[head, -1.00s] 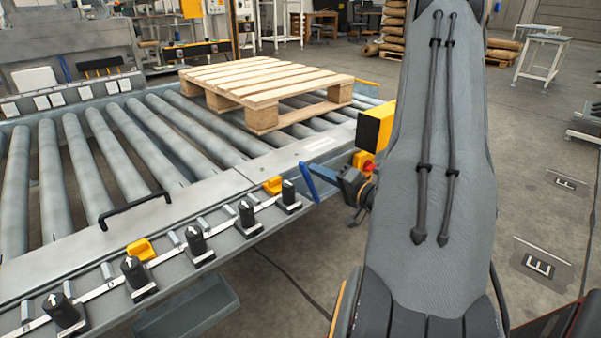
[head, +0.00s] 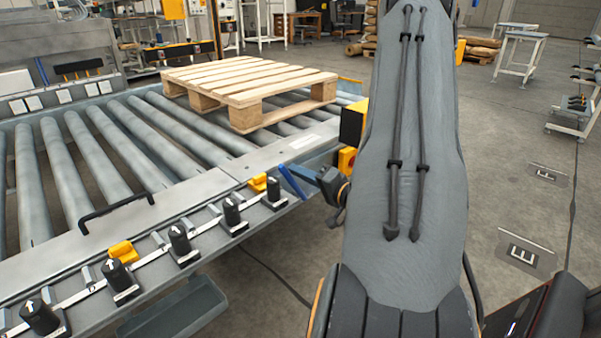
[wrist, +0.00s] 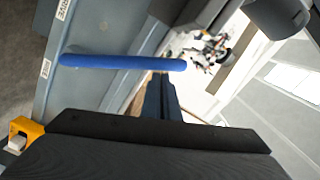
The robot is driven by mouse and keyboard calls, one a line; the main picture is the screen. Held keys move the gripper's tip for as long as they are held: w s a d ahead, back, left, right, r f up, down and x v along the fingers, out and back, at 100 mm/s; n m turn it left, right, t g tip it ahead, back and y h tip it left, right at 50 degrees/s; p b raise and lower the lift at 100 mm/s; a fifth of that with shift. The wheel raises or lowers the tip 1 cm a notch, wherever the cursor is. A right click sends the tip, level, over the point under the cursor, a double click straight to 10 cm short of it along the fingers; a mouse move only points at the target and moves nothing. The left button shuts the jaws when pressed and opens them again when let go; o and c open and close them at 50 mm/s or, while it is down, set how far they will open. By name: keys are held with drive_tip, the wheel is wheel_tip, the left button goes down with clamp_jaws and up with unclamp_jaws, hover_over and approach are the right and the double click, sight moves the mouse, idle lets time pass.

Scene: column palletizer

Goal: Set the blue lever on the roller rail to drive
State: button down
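The blue lever (head: 291,183) sits at the near right end of the roller rail (head: 225,200), beyond the row of black knobs. It is a slanted bar in the head view. In the wrist view the blue lever (wrist: 120,62) lies across the upper left as a straight, nearly level bar. My gripper (head: 322,180) is just right of the lever in the head view, partly hidden by my arm. Dark parts of my gripper fill the bottom of the wrist view, below the lever. I cannot tell whether they touch the lever or how far the fingers are apart.
Several black knobs (head: 232,211) and yellow blocks (head: 122,251) line the rail's near edge. A wooden pallet (head: 250,85) rests on the rollers behind. A yellow box (head: 353,121) stands close behind my gripper. Floor to the right is open.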

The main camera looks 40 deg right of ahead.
drive_tip(key=s+d+r+p, duration=0.1)
drive_tip(key=s+d, duration=0.3)
drive_tip(key=s, duration=0.6)
drive_tip(key=shift+s+d+r, duration=0.2)
drive_tip(key=shift+d+r, duration=0.2)
drive_tip(key=shift+r, duration=0.2)
